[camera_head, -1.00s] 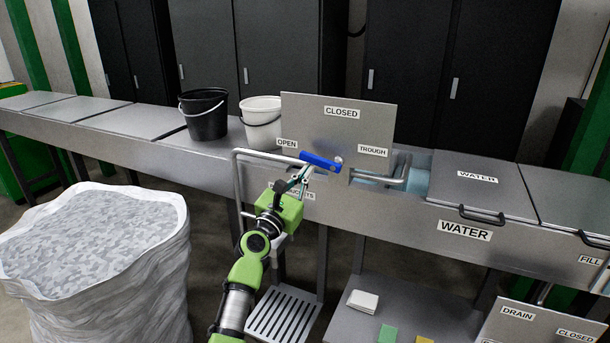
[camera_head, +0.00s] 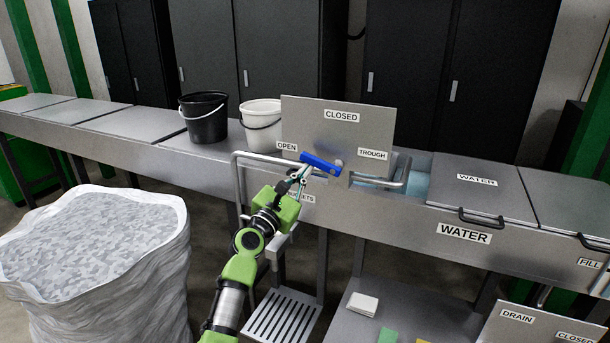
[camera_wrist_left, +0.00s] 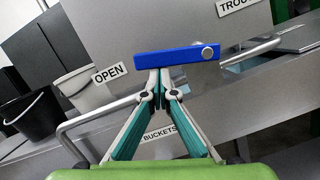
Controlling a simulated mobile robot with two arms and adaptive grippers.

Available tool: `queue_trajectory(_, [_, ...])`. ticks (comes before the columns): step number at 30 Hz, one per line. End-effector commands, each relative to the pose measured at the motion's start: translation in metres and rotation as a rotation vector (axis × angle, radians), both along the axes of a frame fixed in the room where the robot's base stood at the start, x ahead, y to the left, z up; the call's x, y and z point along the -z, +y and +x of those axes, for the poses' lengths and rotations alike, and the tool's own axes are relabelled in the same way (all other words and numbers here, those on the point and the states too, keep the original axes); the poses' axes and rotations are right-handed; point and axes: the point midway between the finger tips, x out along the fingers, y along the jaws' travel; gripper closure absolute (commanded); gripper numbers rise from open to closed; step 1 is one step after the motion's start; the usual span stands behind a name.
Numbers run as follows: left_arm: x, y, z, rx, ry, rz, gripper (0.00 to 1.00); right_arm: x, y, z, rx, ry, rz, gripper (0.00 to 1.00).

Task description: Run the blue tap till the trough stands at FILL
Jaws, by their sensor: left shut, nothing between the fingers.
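The blue tap handle (camera_head: 320,163) is mounted on an upright grey plate. It extends left from its round pivot, its free end near the OPEN label (camera_head: 287,147); CLOSED (camera_head: 342,117) is above and TROUGH (camera_head: 373,154) to the right. My left gripper (camera_head: 303,173) is shut and empty, its fingertips at the handle's near side. In the left wrist view the fingertips (camera_wrist_left: 160,76) meet just below the handle (camera_wrist_left: 178,60); contact is hard to tell. A pale blue patch shows in the trough (camera_head: 415,184). The FILL label (camera_head: 590,263) is at the right; the level there cannot be read.
A bent metal pipe (camera_head: 240,180) runs left of the plate, another (camera_head: 385,184) to its right. A black bucket (camera_head: 205,120) and white bucket (camera_head: 262,128) stand on the bench. A large white sack (camera_head: 95,255) fills the lower left. A DRAIN plate (camera_head: 517,316) is lower right.

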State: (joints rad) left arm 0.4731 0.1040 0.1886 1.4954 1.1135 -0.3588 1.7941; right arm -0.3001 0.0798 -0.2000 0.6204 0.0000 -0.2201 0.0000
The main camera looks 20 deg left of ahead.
Motion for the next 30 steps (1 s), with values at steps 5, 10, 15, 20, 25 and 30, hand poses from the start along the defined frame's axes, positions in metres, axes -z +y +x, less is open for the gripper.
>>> queue_trajectory(5, [-0.013, 0.001, 0.000, 0.000, -0.009, 0.117, 1.00, -0.005, 0.000, 0.000, 0.000, 0.000, 0.000, 1.00])
queue_trajectory(10, [-0.025, 0.000, 0.000, 0.000, -0.014, 0.274, 1.00, -0.013, 0.000, 0.000, 0.000, 0.000, 0.000, 1.00])
queue_trajectory(15, [-0.036, -0.003, 0.000, 0.001, -0.019, 0.436, 1.00, -0.023, 0.000, 0.000, 0.000, 0.000, 0.000, 1.00])
queue_trajectory(20, [-0.047, -0.007, 0.000, 0.003, -0.024, 0.588, 1.00, -0.034, 0.000, 0.000, 0.000, 0.000, 0.000, 1.00])
queue_trajectory(25, [-0.057, -0.012, 0.000, 0.002, -0.030, 0.750, 1.00, -0.048, 0.000, 0.000, 0.000, 0.000, 0.000, 1.00])
queue_trajectory(30, [-0.065, -0.019, -0.001, 0.003, -0.034, 0.906, 1.00, -0.063, 0.000, 0.000, 0.000, 0.000, 0.000, 1.00])
